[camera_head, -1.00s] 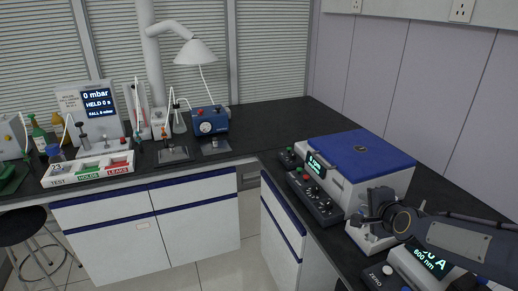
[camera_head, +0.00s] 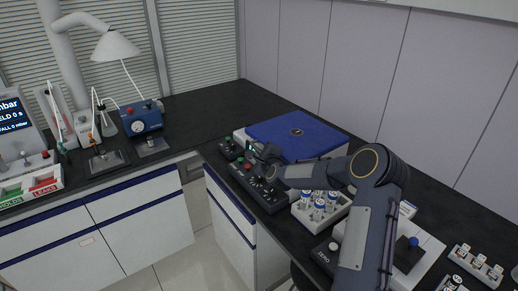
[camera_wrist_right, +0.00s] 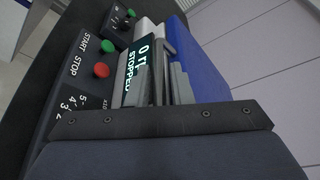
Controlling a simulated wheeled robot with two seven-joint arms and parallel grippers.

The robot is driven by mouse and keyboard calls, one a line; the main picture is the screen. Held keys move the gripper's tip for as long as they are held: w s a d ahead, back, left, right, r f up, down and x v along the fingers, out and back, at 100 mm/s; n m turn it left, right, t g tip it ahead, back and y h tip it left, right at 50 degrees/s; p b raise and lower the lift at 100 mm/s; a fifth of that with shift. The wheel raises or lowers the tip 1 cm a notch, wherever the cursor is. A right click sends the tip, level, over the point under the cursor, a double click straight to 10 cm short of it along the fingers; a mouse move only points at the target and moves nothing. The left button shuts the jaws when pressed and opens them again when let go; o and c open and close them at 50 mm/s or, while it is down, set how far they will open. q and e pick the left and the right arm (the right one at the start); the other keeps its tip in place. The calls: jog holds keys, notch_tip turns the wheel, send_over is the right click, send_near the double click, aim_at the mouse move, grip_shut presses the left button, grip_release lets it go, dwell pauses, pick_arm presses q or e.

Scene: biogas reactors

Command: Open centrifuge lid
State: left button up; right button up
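The centrifuge is a white and grey box with a blue lid (camera_head: 297,135) on the dark bench. The lid lies flat and closed; it also shows as a blue face in the right wrist view (camera_wrist_right: 200,62). Its display (camera_wrist_right: 147,60) reads STOPPED. A dark control box (camera_head: 245,178) with a green START button (camera_wrist_right: 107,46) and a red STOP button (camera_wrist_right: 101,70) sits in front of it. My right gripper (camera_head: 264,153) is at the centrifuge's front face, near the display; its fingers (camera_wrist_right: 164,88) partly cover the display. Whether they touch it or are closed is unclear. My left gripper is out of view.
A white rack of blue-capped tubes (camera_head: 318,208) stands right of the control box, close under my right arm. A small vial rack (camera_head: 476,264) is at the bench's right.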

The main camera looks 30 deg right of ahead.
jog(key=shift+w+f, duration=0.1)
jog(key=shift+w, duration=0.15)
jog(key=shift+c, duration=0.2)
grip_shut()
